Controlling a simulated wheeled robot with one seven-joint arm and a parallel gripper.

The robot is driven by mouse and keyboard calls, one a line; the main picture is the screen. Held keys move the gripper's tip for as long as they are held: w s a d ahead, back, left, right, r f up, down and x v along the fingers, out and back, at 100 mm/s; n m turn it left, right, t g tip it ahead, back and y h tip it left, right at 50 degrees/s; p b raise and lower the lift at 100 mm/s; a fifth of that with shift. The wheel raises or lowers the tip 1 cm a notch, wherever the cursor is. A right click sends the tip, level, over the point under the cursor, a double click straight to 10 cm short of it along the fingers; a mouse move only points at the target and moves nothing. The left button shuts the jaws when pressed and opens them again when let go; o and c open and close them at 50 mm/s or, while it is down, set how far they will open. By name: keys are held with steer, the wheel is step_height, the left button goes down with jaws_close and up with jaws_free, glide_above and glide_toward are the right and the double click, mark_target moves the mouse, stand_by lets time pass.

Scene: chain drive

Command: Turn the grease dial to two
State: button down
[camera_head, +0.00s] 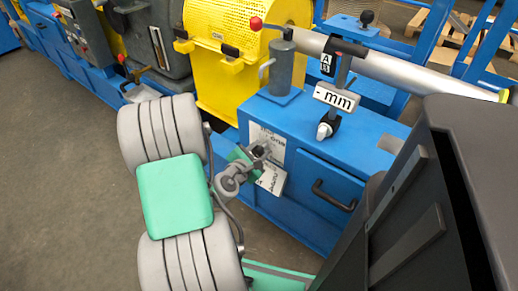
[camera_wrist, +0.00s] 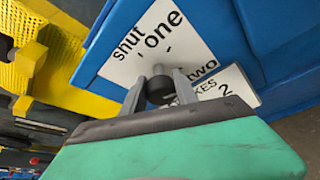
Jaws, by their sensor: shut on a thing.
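The grease dial (camera_wrist: 160,90) is a small dark knob on a white plate (camera_wrist: 150,50) marked "shut", "one" and "two". My gripper (camera_wrist: 159,82) is shut on the knob, with a grey finger on each side of it. A short grey stub shows at the knob's upper edge; I cannot tell for sure which mark the dial points to. In the head view, my gripper (camera_head: 262,152) is at the plate (camera_head: 264,137) on the blue cabinet's left face, and it hides the dial.
The blue cabinet (camera_head: 310,130) carries a grey cylinder (camera_head: 281,68), an "mm" sign (camera_head: 336,97) and a black-and-white knob (camera_head: 327,126). A black handle (camera_head: 333,197) is on its front. A second white plate (camera_wrist: 228,88) lies beside the dial plate. A yellow guard (camera_head: 225,85) stands behind. The floor at left is clear.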

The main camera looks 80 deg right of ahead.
mark_target(258, 155)
steer(key=m+b, duration=0.1)
steer(key=m+t+h+b, duration=0.1)
steer(key=shift+s+f+m, duration=0.15)
steer(key=shift+f+m, duration=0.1)
steer(key=shift+m, duration=0.05)
steer(key=shift+r+m+t+h+b, duration=0.1)
steer(key=shift+m+t+h+b, duration=0.4)
steer(key=shift+m+b, duration=0.6)
steer(key=c, duration=0.9)
jaws_free()
steer(key=shift+c, duration=0.2)
steer(key=a, duration=0.2)
steer(key=a+r, duration=0.1)
steer(key=a, duration=0.4)
steer(key=shift+a+r, duration=0.2)
steer(key=shift+a, duration=0.15)
steer(key=shift+w, duration=0.2)
